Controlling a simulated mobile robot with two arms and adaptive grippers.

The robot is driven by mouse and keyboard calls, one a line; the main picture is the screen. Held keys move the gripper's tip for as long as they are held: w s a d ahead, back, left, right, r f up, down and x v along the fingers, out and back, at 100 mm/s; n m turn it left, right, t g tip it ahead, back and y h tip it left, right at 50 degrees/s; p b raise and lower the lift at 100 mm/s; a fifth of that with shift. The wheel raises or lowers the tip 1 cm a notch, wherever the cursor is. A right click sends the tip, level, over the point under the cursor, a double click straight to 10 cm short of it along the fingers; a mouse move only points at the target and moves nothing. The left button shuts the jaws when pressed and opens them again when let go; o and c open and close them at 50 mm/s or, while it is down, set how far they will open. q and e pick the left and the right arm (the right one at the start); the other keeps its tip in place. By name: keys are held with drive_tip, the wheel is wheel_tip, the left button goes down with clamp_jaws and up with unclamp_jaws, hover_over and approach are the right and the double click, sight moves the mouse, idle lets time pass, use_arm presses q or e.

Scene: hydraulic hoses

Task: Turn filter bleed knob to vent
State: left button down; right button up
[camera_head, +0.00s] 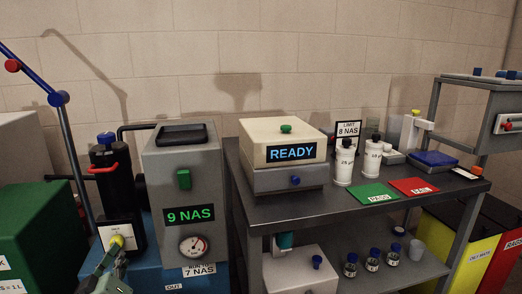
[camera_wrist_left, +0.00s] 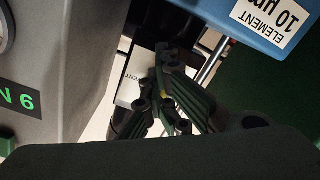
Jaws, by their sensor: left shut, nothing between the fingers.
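The yellow bleed knob (camera_head: 116,241) sits on a white plate (camera_head: 128,233) at the lower front of the black filter housing (camera_head: 109,190), left of the grey unit. My left gripper (camera_head: 115,252) comes up from below and its fingertips are right at the knob. In the left wrist view my left gripper (camera_wrist_left: 163,88) is shut with nothing between its fingers. A small bit of yellow shows by the fingers there. The white plate (camera_wrist_left: 132,90), with partly hidden lettering, is behind them. The fingers cover most of the knob, so I cannot tell its setting or whether they touch it. My right gripper is not in view.
The grey unit (camera_head: 185,165) with a "9 NAS" display and a gauge stands close to the right. A green box (camera_head: 40,238) is close on the left. A dark bench (camera_head: 335,202) with a "READY" device (camera_head: 282,152) and bottles is further right.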

use_arm(q)
drive_tip(key=shift+a, duration=0.1)
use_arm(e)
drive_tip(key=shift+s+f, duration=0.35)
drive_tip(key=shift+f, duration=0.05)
use_arm(q)
drive_tip(key=shift+f, duration=0.1)
idle(0.3)
drive_tip(key=shift+s+f, duration=0.2)
drive_tip(key=shift+f, duration=0.15)
drive_tip(key=p+v, duration=0.2)
drive_tip(key=v, duration=0.3)
drive_tip(key=shift+s+p, duration=0.35)
drive_tip(key=shift+p, duration=0.05)
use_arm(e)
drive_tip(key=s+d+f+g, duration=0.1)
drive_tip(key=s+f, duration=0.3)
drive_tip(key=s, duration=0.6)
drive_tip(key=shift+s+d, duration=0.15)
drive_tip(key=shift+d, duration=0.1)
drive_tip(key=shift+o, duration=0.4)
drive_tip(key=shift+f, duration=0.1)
